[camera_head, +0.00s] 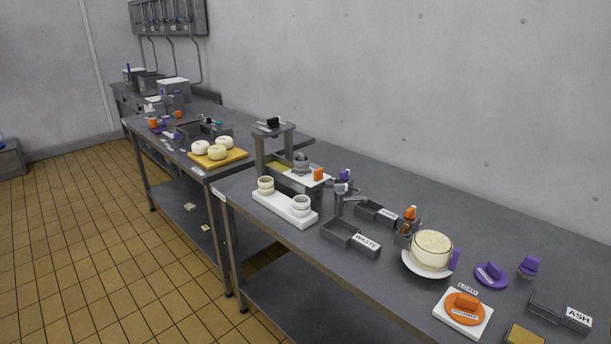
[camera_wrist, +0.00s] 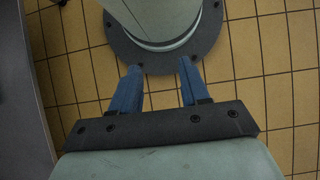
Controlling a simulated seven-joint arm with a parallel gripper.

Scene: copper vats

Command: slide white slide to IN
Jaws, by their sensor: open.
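What looks like the white slide (camera_head: 306,180) is a white plate in the grey press-like frame (camera_head: 260,152) on the near steel table, in the head view. An orange block (camera_head: 318,174) sits at its right end, with a grey round part (camera_head: 301,162) beside it. Any IN marking is too small to read. My gripper (camera_wrist: 160,88) shows only in the wrist view. Its two blue fingers are apart with nothing between them. It hangs over the tiled floor near my own base, away from the slide.
A white tray (camera_head: 272,207) with two cream cups stands in front of the frame. The back strip of the near table (camera_head: 480,210) is clear.

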